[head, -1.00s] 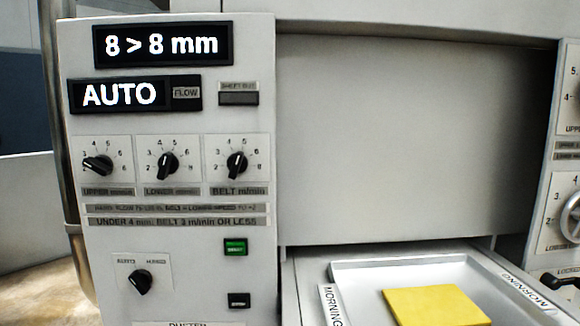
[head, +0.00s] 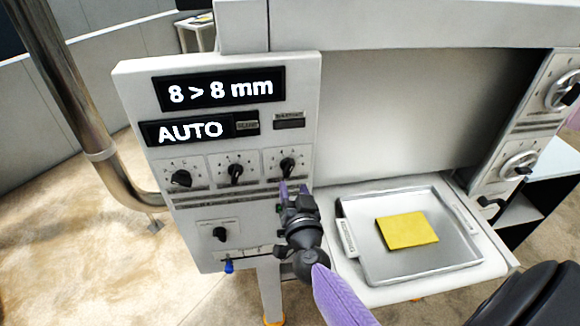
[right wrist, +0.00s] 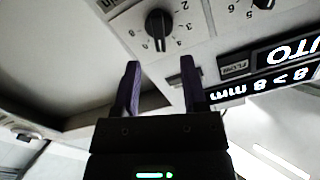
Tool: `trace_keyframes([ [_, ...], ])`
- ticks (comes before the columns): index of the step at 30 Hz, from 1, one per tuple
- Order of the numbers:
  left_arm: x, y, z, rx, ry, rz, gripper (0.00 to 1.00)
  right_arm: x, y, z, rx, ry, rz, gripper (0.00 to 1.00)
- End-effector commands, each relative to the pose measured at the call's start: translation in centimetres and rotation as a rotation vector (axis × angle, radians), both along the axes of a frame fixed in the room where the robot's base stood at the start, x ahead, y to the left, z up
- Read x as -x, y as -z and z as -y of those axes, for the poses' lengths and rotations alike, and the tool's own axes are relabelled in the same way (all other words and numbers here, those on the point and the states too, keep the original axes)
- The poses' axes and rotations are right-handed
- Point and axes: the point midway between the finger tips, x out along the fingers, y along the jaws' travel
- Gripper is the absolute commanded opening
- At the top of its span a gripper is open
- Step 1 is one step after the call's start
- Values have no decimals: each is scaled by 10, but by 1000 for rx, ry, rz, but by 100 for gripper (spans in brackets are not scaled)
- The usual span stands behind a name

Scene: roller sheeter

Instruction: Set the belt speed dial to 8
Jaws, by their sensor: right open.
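The belt speed dial (head: 287,168) is the rightmost of three black knobs in a row on the white panel. Its pointer looks roughly upward; the exact number is too small to read. In the right wrist view, which sees the panel upside down, the belt dial (right wrist: 158,25) lies ahead of and between the fingertips. My right gripper (head: 294,188) is open, with its purple fingers just below the dial in the head view; I see no contact. It also shows in the right wrist view (right wrist: 160,68). My left gripper is not in view.
The upper dial (head: 181,178) and lower dial (head: 236,173) sit left of the belt dial. Displays above read "8 > 8 mm" (head: 220,89) and "AUTO" (head: 190,131). A metal tray (head: 440,262) with a yellow slab (head: 407,230) lies to the right.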

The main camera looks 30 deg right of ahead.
Motion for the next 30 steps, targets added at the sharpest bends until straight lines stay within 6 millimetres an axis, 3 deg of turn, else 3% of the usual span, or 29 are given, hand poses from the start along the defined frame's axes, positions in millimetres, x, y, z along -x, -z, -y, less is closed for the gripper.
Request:
trace_keyframes([
  [3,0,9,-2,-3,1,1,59,-27,2,11,2,1,2,54],
  [6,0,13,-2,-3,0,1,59,-40,3,17,2,-1,0,54],
  [18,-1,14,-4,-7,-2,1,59,-51,1,21,0,-2,-2,54],
  [26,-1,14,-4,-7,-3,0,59,-50,1,21,0,-2,-2,0],
  [30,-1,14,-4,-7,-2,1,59,-50,1,21,0,-2,-2,0],
])
